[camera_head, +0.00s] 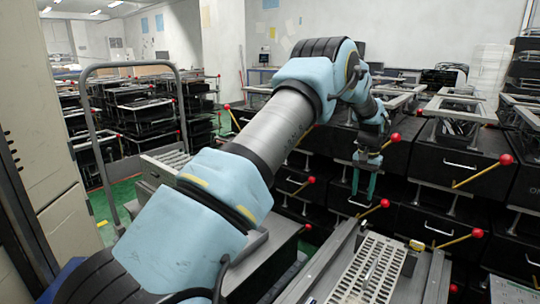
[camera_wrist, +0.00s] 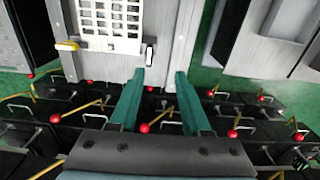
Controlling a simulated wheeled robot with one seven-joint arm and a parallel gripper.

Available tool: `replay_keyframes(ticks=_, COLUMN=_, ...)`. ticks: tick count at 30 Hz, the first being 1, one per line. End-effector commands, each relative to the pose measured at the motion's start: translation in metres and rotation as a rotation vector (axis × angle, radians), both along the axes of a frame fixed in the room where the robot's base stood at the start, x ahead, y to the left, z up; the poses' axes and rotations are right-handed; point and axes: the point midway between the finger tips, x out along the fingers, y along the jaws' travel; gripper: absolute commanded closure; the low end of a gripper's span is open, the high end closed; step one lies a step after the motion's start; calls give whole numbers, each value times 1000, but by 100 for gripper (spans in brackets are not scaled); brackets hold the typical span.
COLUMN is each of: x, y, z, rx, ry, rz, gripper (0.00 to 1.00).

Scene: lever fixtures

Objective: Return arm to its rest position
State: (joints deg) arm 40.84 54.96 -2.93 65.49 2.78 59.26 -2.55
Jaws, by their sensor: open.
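My gripper (camera_head: 364,181) hangs at the end of my outstretched arm, in front of the black lever fixtures. In the wrist view its two green fingers (camera_wrist: 160,104) are apart with nothing held between them. A red-knobbed lever (camera_wrist: 141,128) shows close to the left finger in the wrist view; whether it touches the finger I cannot tell. In the head view, red-knobbed levers with yellow rods (camera_head: 482,173) stick out around the gripper. My arm hides part of the fixtures behind it.
A grey metal fixture with a slotted white plate (camera_head: 372,268) stands at the lower right, below the gripper. A grey tubular cart frame (camera_head: 92,125) stands at the left. Black drawer units (camera_head: 440,222) fill the right side. Green floor (camera_head: 123,187) shows at the left.

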Motion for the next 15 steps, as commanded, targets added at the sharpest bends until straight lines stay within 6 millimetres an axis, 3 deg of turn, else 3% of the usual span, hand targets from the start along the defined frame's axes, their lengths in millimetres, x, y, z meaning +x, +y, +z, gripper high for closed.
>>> replay_keyframes(ticks=7, x=9, y=113, z=39, rx=-18, ry=-25, rz=138, gripper=52)
replay_keyframes(ticks=11, x=-2, y=176, z=55, rx=-28, ry=-41, rz=215, gripper=52)
replay_keyframes(ticks=15, x=-26, y=242, z=68, rx=-36, ry=-58, rz=301, gripper=52)
